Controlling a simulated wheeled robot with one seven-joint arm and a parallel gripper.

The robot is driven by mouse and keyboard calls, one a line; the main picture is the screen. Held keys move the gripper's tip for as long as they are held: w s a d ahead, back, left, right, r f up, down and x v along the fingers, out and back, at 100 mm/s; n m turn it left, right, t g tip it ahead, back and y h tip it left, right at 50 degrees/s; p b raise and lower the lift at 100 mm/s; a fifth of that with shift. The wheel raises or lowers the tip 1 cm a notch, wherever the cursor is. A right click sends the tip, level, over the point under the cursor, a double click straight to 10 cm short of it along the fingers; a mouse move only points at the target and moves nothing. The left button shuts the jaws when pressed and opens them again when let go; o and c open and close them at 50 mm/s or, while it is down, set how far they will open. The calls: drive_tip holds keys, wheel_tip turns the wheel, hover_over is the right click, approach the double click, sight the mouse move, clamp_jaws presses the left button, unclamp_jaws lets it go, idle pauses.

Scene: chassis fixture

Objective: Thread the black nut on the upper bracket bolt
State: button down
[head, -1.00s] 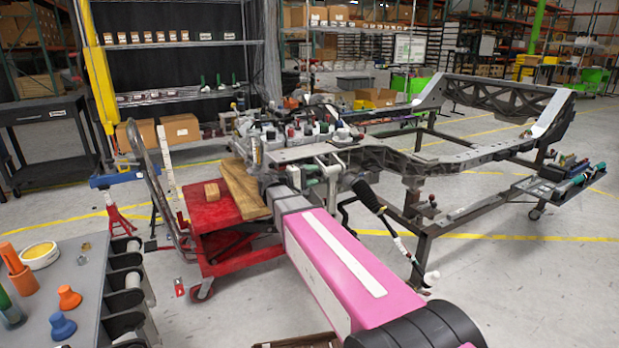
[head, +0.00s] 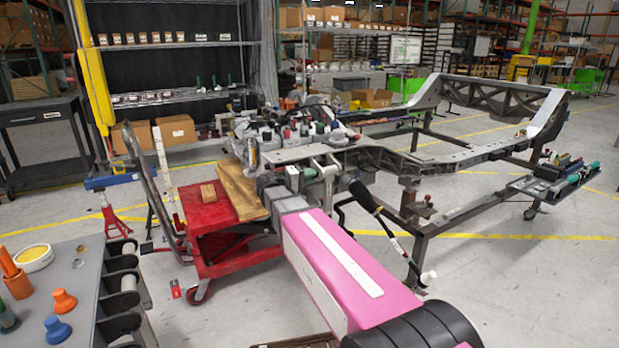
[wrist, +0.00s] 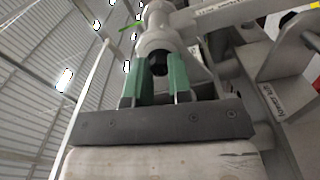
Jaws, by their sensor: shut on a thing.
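My gripper (wrist: 158,82) has green fingers that are shut on the black nut (wrist: 159,63) in the wrist view. The nut sits at the fingertips, right in front of a light grey round boss on the bracket (wrist: 157,28). The bolt itself is hidden behind the nut, so I cannot tell whether the nut is touching it or on its thread. In the head view my gripper (head: 306,173) is small, at the near end of the chassis, beyond my pink arm. The nut cannot be made out there.
Chassis frame rails (head: 440,160) stretch right and back on a stand. A red cart (head: 207,212) with wood blocks stands left of my arm. A grey table (head: 75,285) with orange and blue knobs is near left. In the wrist view, a labelled bracket plate (wrist: 277,82) stands close right.

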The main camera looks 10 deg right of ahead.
drive_tip(key=m, duration=0.4)
drive_tip(key=shift+m, duration=0.3)
drive_tip(key=m, duration=0.6)
drive_tip(key=shift+w+m, duration=0.1)
drive_tip(key=shift+m, duration=0.2)
drive_tip(key=shift+m, duration=0.3)
drive_tip(key=m, duration=0.3)
drive_tip(key=c, duration=1)
unclamp_jaws()
